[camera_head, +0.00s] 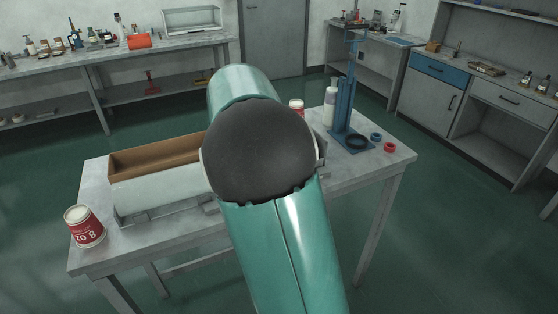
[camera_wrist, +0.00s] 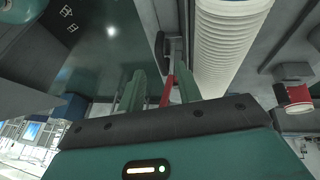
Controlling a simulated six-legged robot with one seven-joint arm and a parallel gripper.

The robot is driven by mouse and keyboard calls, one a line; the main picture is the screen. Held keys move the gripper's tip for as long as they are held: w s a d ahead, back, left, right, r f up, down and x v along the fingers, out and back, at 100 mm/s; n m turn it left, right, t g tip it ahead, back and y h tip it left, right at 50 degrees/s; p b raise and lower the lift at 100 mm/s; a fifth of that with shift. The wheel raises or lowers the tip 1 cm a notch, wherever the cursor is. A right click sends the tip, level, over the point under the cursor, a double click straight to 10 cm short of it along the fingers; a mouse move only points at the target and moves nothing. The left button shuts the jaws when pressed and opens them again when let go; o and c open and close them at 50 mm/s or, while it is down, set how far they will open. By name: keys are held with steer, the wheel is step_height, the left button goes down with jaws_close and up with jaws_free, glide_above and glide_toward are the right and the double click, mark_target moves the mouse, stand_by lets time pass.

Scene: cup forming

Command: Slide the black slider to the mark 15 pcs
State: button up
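My gripper (camera_wrist: 160,72) shows at the bottom of the wrist view, with two green fingers standing apart. A thin red strip (camera_wrist: 168,90) shows between them, nearer the right finger; I cannot tell whether it touches. A small dark part (camera_wrist: 160,46), possibly the black slider, lies beyond the fingertips along the grey device edge. A white ribbed stack of cups (camera_wrist: 231,42) lies right of the fingers. In the head view my arm hides the gripper and the middle of the cup device (camera_head: 160,190). No 15 pcs mark is readable.
The device stands on a grey table (camera_head: 95,255) with a brown open box (camera_head: 155,157) behind it. A red and white can (camera_head: 84,226) stands at the front left corner. A blue stand (camera_head: 347,112), a white bottle (camera_head: 330,103) and red rings (camera_head: 389,147) are at the right.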

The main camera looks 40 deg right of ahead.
steer(key=v, duration=0.9)
steer(key=s+a+f+n+t+y, duration=0.2)
steer(key=s+a+f+n+t, duration=0.1)
steer(key=s+a+n, duration=0.7)
steer(key=s+a+f+n+t+y, duration=0.2)
steer(key=s+a+f+n+t, duration=0.2)
steer(key=s+a+n, duration=0.6)
steer(key=shift+s+a+t, duration=0.6)
steer(key=shift+s+t, duration=0.2)
steer(key=shift+s, duration=0.25)
